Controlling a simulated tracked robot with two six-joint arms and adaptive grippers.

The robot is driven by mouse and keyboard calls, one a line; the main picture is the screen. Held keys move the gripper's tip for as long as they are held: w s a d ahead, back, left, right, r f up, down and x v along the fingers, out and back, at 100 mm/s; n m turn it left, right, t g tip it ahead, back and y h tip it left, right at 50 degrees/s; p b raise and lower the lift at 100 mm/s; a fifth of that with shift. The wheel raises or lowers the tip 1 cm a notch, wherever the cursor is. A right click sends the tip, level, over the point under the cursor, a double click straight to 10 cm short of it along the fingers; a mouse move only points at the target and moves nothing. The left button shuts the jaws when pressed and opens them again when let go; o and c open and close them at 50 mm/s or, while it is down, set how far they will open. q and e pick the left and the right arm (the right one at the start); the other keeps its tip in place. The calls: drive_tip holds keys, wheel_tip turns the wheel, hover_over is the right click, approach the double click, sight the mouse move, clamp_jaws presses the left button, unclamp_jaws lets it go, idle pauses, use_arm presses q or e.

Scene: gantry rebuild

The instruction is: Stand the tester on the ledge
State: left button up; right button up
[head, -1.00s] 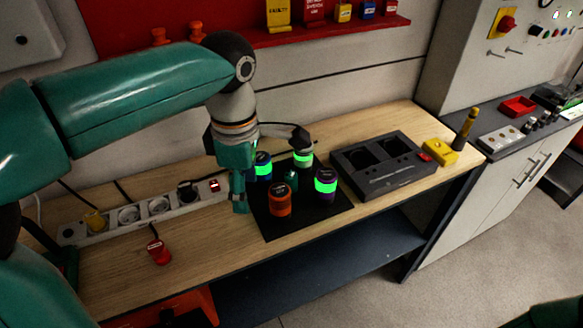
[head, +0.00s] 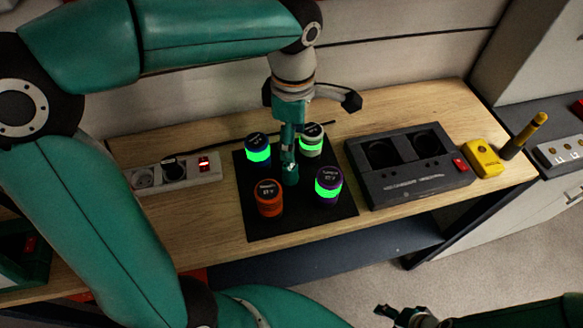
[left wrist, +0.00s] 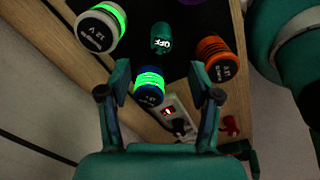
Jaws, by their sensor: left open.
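I cannot tell for certain which item is the tester. A small dark green cylinder marked OFF (left wrist: 162,38) stands amid the coloured canisters in the left wrist view. A yellow and dark rod (head: 525,134) leans at the right end of the bench, beside a yellow block (head: 485,158). My left gripper (head: 290,160) points down over the middle of the black mat (head: 300,222). It is open, with its fingers apart; in the left wrist view the blue canister (left wrist: 149,86) shows between them. My right gripper (head: 410,316) shows only partly at the bottom edge. No ledge is clearly visible now.
Orange (head: 268,197), purple (head: 328,184), blue (head: 257,148) and white (head: 311,139) canisters surround my left gripper closely. A dark case (head: 410,190) with two round recesses stands to the right. A power strip (head: 195,170) lies to the left.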

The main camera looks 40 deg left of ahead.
sight(290, 165)
use_arm(q)
drive_tip(key=f, duration=0.5)
drive_tip(key=shift+s+f, duration=0.1)
drive_tip(key=shift+s, duration=0.1)
drive_tip(key=shift+w+a+f, duration=0.1)
drive_tip(key=shift+f, duration=0.35)
wheel_tip(290, 165, down, 3)
drive_tip(key=shift+a+f+p, duration=0.1)
drive_tip(key=shift+f+p, duration=0.1)
drive_tip(key=shift+p, duration=0.35)
drive_tip(key=shift+f, duration=0.6)
clamp_jaws()
